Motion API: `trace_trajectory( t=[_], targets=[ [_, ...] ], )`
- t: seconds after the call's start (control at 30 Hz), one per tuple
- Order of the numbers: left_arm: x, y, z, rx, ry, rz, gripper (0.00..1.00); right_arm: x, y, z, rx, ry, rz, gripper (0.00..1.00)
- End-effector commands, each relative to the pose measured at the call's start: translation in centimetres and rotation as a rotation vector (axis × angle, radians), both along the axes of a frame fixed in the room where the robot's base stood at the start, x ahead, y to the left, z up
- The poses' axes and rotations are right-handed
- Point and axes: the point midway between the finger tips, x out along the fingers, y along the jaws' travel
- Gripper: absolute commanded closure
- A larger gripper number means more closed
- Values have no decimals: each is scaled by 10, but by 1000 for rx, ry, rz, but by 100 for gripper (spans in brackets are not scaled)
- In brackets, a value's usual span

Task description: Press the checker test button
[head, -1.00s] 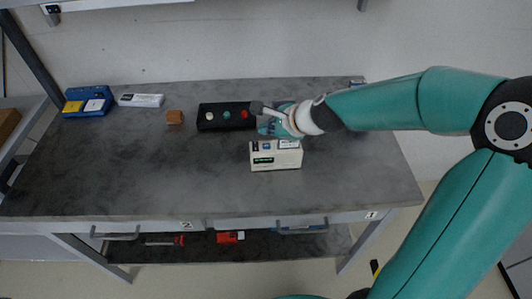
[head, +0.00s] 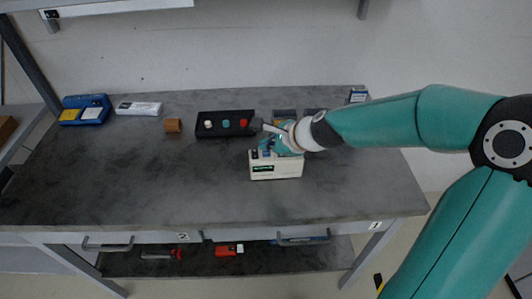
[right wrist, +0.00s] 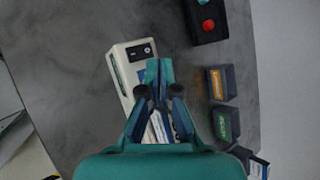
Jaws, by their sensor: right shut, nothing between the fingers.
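The checker is a cream-white box (head: 276,172) with a dark green display, standing on the grey bench right of centre. In the right wrist view the checker (right wrist: 113,68) is left of the fingers. A dark panel with a small round pale mark (right wrist: 147,49), perhaps the test button, lies on its top near one end. My right gripper (head: 268,143) is just above and behind the checker's top, shut and empty. Its closed fingertips (right wrist: 159,64) appear beside the checker's upper face; I cannot tell whether they touch it. The gripper hides part of the top. My left gripper is out of view.
Behind the checker lies a black box (head: 225,132) with white, teal and red buttons. Small dark boxes (right wrist: 221,83) lie to its right. The front left of the bench is clear.

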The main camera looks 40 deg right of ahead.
Motion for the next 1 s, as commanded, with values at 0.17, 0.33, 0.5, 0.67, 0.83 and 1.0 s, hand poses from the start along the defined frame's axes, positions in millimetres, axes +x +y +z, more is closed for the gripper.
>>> trace_trajectory(
  t=[0.17, 0.33, 0.5, 0.67, 0.83, 1.0],
  targets=[
    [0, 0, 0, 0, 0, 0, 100, 0, 0, 0, 0, 0, 0, 100],
    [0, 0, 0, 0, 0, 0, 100, 0, 0, 0, 0, 0, 0, 100],
    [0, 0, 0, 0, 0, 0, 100, 1, 1, 0, 0, 0, 2, 100],
    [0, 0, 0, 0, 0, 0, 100, 1, 1, 0, 0, 0, 2, 100],
    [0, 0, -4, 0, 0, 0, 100, 0, 1, -4, 0, 0, 2, 100],
    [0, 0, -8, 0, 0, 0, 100, 0, 1, -8, 0, 0, 2, 100]
  ],
)
